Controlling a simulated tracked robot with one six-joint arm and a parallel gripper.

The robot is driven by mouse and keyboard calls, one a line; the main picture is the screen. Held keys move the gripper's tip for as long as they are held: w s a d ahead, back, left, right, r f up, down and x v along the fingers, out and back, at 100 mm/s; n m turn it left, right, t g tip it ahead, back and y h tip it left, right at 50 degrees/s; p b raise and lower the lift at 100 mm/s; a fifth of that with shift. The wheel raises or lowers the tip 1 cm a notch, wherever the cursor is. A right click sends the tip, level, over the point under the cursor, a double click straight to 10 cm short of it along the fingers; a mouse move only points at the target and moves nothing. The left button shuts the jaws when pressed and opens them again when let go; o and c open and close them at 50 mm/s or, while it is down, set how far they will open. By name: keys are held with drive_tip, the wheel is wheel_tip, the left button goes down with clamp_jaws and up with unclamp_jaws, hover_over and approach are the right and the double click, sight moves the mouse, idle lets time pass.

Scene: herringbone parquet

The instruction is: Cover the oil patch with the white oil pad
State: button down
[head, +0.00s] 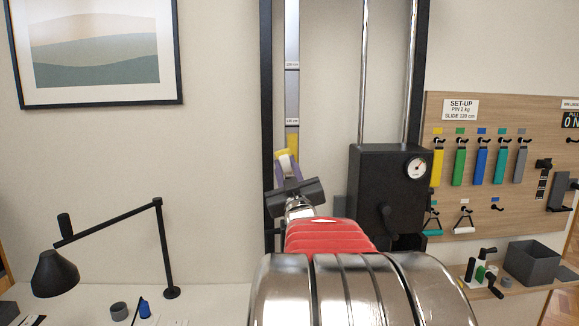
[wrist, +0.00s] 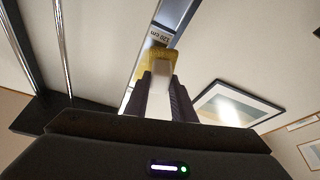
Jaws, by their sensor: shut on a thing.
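My gripper (head: 287,167) is shut on a small white piece (wrist: 160,98), held between its dark purple fingers. The same white piece shows in the head view (head: 285,157). Yellow shows at its far end (wrist: 152,63), against a grey upright scale strip marked 120 cm (wrist: 165,33). I cannot tell whether the yellow belongs to the piece or to the strip, nor whether they touch. I cannot tell whether the white piece is the oil pad. No oil patch is in view. The wrist view also shows my gripper (wrist: 160,78).
A black frame with chrome rods (head: 362,70) and a black gauge box (head: 385,185) stands close right of my gripper. A wooden board (head: 500,120) with hanging coloured tags is at right, above a grey bin (head: 533,262). A black lamp (head: 160,240) stands at left.

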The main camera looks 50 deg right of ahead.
drive_tip(key=shift+s+a, duration=1.65)
drive_tip(key=shift+a, duration=0.15)
drive_tip(key=shift+s+a, duration=0.95)
drive_tip(key=shift+a, duration=0.15)
